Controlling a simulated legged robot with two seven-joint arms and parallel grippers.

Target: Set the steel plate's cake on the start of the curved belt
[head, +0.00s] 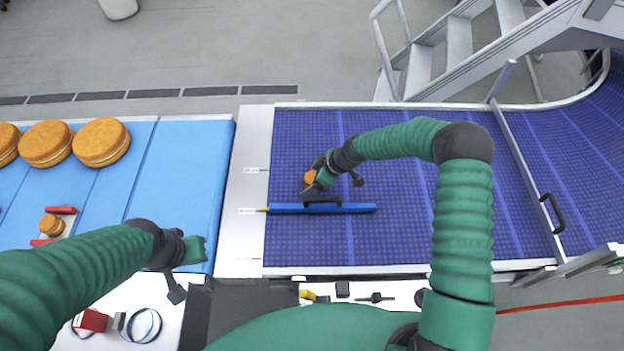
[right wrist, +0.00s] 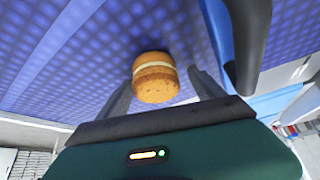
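A small round orange-brown cake with a pale filling band (head: 310,177) is at the left part of the blue-purple curved belt (head: 420,225), near the pale steel plate (head: 252,135). In the right wrist view the cake (right wrist: 155,78) stands upright over the belt surface, between the spread fingers of my right gripper (right wrist: 160,82), with gaps on both sides. In the head view my right gripper (head: 309,190) partly covers the cake. My left gripper (head: 203,250) hangs above the blue belt's near right corner, apart from the cake; its fingers are too unclear to judge.
A blue bar with a dark handle (head: 345,208) lies across the belt just nearer than the cake. Large cakes (head: 101,142) stand on the light-blue belt (head: 185,170) at left. A small cake (head: 51,225) sits between red pieces there. Metal stairs (head: 455,45) stand behind.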

